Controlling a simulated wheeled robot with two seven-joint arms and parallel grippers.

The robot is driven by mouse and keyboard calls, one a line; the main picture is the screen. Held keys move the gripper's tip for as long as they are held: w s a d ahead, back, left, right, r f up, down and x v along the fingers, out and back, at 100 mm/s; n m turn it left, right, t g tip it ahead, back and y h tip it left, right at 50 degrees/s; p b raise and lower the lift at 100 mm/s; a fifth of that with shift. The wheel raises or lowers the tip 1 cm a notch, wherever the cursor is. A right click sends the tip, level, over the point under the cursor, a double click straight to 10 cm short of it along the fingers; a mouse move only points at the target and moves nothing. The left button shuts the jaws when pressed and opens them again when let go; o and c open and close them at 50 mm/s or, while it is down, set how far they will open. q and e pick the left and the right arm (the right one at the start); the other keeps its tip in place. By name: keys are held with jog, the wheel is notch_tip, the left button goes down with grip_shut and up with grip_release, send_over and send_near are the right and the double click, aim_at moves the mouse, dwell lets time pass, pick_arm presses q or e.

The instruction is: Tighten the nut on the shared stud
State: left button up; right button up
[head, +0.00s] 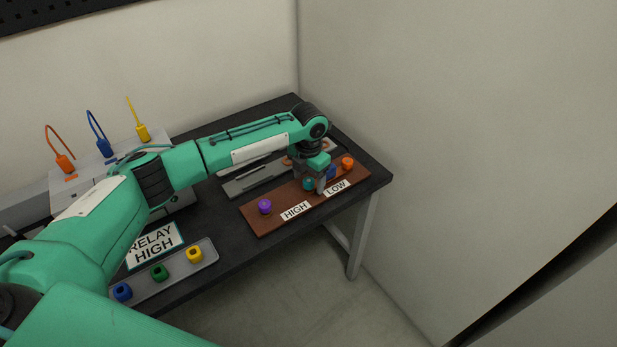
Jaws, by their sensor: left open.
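A brown board (262,224) lies on the dark bench, with white labels HIGH (295,211) and LOW (336,188) along its front edge. A purple round piece (264,206) is at its left end. A teal piece (308,184), a blue piece (332,172) and an orange piece (347,162) are further right. My left gripper (316,183) is open and points down over the board, its fingers close to the teal and blue pieces. I cannot tell whether it touches either. The stud is not clearly visible. My right gripper is not in view.
A grey tray (178,276) holds blue, green and yellow square nuts. A sign (154,245) reading RELAY HIGH stands behind it. Orange, blue and yellow plugs with cables (104,147) stand on a grey box at left. A grey plate lies behind the board. A wall rises at right.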

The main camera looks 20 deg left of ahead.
pick_arm(q)
jog(key=shift+r+p, duration=0.1)
jog(key=shift+p, duration=0.35)
jog(key=n+p, duration=0.4)
jog(key=p, duration=0.1)
jog(key=shift+r+n, duration=0.2)
jog(key=shift+n, duration=0.2)
jog(key=shift+f+n, duration=0.1)
jog(key=shift+n, duration=0.3)
jog(key=shift+f+n, duration=0.2)
jog(key=shift+n, duration=0.1)
jog(key=n+p, duration=0.1)
jog(key=p, duration=0.1)
jog(key=n+p, duration=0.2)
jog(key=shift+r+n, duration=0.25)
jog(key=shift+n, duration=0.05)
jog(key=shift+n+p, duration=0.55)
jog(key=shift+n, duration=0.55)
jog(key=shift+f+n, duration=0.15)
jog(key=shift+n, duration=0.15)
